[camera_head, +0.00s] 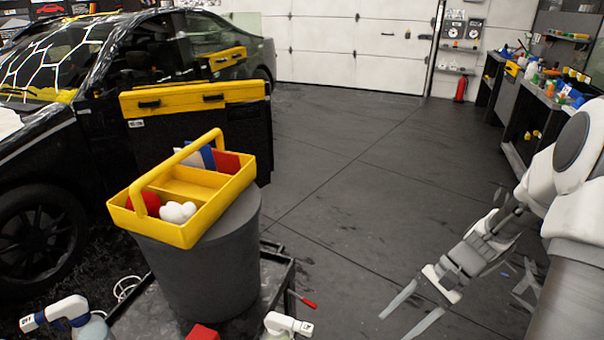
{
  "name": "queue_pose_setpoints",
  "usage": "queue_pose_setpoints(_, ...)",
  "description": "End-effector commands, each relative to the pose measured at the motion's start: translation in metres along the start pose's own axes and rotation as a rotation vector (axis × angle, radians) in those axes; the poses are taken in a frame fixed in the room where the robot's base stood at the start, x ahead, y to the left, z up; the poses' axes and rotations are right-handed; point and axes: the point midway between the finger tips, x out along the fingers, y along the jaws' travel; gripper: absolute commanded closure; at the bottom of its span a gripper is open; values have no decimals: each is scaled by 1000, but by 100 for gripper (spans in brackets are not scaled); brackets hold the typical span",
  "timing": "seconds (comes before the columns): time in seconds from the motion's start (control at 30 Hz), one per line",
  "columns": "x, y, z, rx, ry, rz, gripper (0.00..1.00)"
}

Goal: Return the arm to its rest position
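My arm reaches in from the right edge, bent with its end pointing down and to the left. My gripper (411,318) hangs over bare floor at the lower right. Its two long pale fingers are spread apart with nothing between them, so it is open and empty. It is clear of the cart and the yellow caddy to its left.
A yellow caddy (190,235) holding red, white and blue items sits on a dark bucket (210,285) on a cart. White spray bottles (68,312) stand in front. A black car (40,150) is left; shelves (505,110) are right. The middle floor is clear.

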Motion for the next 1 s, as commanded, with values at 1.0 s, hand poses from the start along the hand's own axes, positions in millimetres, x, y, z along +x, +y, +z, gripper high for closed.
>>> queue_pose_setpoints(1.0,-114,-16,209,-816,811,369,40)
